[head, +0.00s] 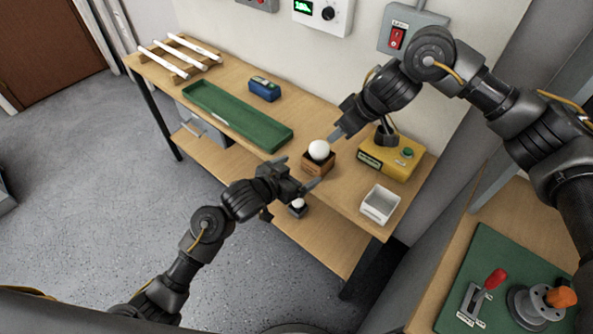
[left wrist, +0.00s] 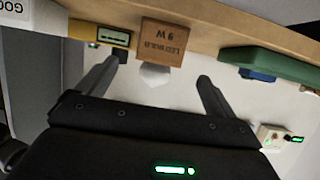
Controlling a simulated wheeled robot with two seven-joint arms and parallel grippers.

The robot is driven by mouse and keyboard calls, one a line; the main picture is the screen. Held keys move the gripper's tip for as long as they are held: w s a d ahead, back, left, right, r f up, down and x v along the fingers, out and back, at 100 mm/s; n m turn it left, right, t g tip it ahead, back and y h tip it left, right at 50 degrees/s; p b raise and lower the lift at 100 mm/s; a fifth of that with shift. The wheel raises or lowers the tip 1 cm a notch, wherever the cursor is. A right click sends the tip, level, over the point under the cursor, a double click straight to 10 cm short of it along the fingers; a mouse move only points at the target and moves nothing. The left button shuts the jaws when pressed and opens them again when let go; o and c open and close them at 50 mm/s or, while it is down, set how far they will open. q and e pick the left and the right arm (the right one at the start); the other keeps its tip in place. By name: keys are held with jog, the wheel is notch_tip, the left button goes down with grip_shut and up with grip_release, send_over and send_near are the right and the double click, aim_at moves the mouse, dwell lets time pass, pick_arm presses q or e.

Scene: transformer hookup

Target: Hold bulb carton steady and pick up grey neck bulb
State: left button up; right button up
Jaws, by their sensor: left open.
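The brown bulb carton (head: 317,168) stands near the front edge of the bench. A white bulb (head: 319,150) sits in its top, globe up; its neck is hidden. My left gripper (head: 297,172) is open in front of the carton, fingers either side of it but short of it. The left wrist view, upside down, shows the printed carton (left wrist: 165,43) and the pale bulb (left wrist: 155,75) beyond and between the fingertips (left wrist: 160,78), with nothing gripped. My right gripper (head: 339,120) is just above and right of the bulb, apart from it; its jaw opening is unclear.
A white bin (head: 379,204) and yellow box (head: 391,157) stand right of the carton. A green tray (head: 238,117) and blue device (head: 264,89) lie left. A small dark holder with a white ball (head: 298,205) shows below my left gripper. Bench between tray and carton is clear.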

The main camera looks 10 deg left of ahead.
aim_at(315, 162)
pick_arm(q)
jog(key=x, duration=1)
jog(key=shift+w+d+f, duration=0.15)
jog(key=shift+w+f, duration=0.05)
jog(key=shift+w, duration=0.1)
jog(key=shift+c, duration=0.4)
jog(key=c, duration=1)
jog(key=shift+o, duration=0.2)
pick_arm(e)
jog(key=shift+o, duration=0.4)
